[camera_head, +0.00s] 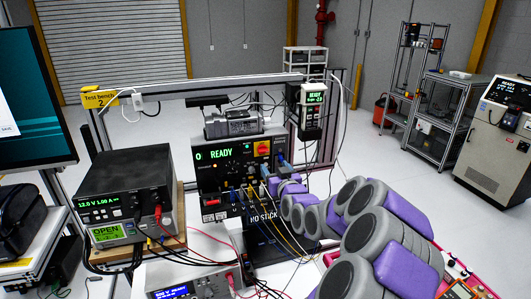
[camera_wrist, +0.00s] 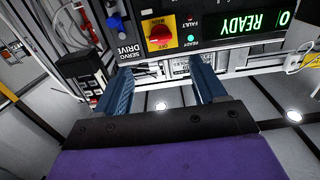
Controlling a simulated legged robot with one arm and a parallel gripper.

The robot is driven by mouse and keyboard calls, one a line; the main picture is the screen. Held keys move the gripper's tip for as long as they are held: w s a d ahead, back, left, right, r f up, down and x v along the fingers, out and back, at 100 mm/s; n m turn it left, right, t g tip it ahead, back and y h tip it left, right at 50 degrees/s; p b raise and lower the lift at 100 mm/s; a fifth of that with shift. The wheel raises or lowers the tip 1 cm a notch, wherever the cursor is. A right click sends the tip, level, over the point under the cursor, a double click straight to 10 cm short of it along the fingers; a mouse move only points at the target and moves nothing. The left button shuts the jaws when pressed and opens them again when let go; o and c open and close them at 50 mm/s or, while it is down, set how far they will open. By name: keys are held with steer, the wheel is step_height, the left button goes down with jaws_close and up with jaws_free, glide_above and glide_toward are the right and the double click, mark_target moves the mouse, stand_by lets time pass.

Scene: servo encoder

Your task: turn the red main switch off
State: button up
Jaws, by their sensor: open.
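The red main switch (camera_head: 262,148) is a red rotary knob on a yellow plate, at the right of the servo drive's black front panel. In the wrist view, which shows the panel upside down, the switch (camera_wrist: 160,34) is at the top centre, marked MAIN. The drive's green display (camera_head: 222,154) reads "0 READY", and a green READY lamp (camera_wrist: 190,38) is lit. My gripper (camera_head: 274,167) is just below and right of the switch in the head view. In the wrist view its two blue fingers (camera_wrist: 163,68) are apart, with nothing between them and clear of the knob.
Cables (camera_head: 262,205) hang from the drive's lower front. A power supply (camera_head: 125,195) stands on the left and another (camera_head: 195,285) at the front. A handheld display unit (camera_head: 311,108) hangs at the right of the frame. A blue connector (camera_wrist: 115,22) sits beside the switch.

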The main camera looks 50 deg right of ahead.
mark_target(264, 151)
steer(key=p+x, duration=0.1)
steer(key=x, duration=1)
steer(key=shift+w+p, duration=0.15)
steer(key=shift+p, duration=0.15)
steer(key=shift+c, duration=0.4)
steer(key=c, duration=1)
